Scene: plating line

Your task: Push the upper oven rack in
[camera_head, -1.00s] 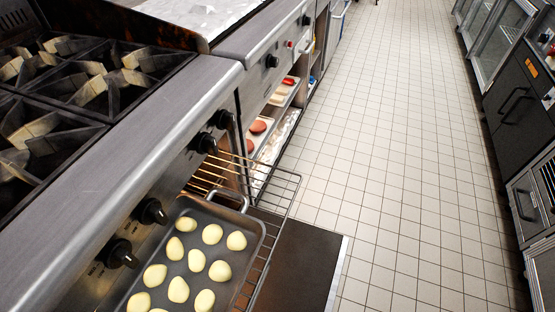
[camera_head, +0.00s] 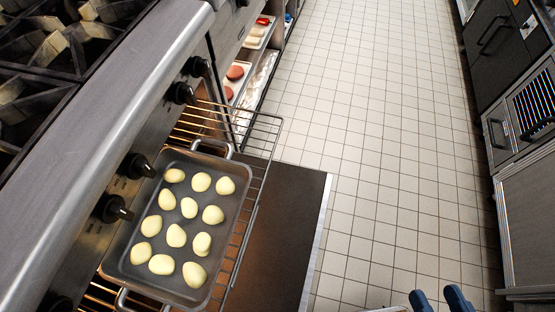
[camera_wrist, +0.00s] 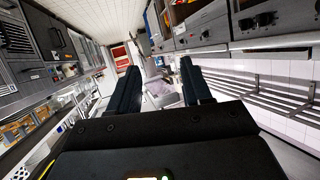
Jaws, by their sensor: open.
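The upper oven rack (camera_head: 262,150) is a wire rack sticking out from the oven front in the head view, above the dark lowered oven door (camera_head: 285,215). A grey metal tray (camera_head: 228,215) with two handles rests on the rack and carries several pale dough pieces. My gripper (camera_head: 437,298) shows only by its blue fingertips at the bottom edge of the head view, apart from and to the right of the rack. In the wrist view my gripper (camera_wrist: 160,88) is open with nothing between its fingers. The rack cannot be made out in the wrist view.
Black knobs (camera_head: 137,166) line the stove front beside the rack. Open shelves with trays of food (camera_head: 236,80) stand beyond the oven. The tiled aisle floor (camera_head: 390,150) is clear. Dark and steel cabinets (camera_head: 505,45) line the right side.

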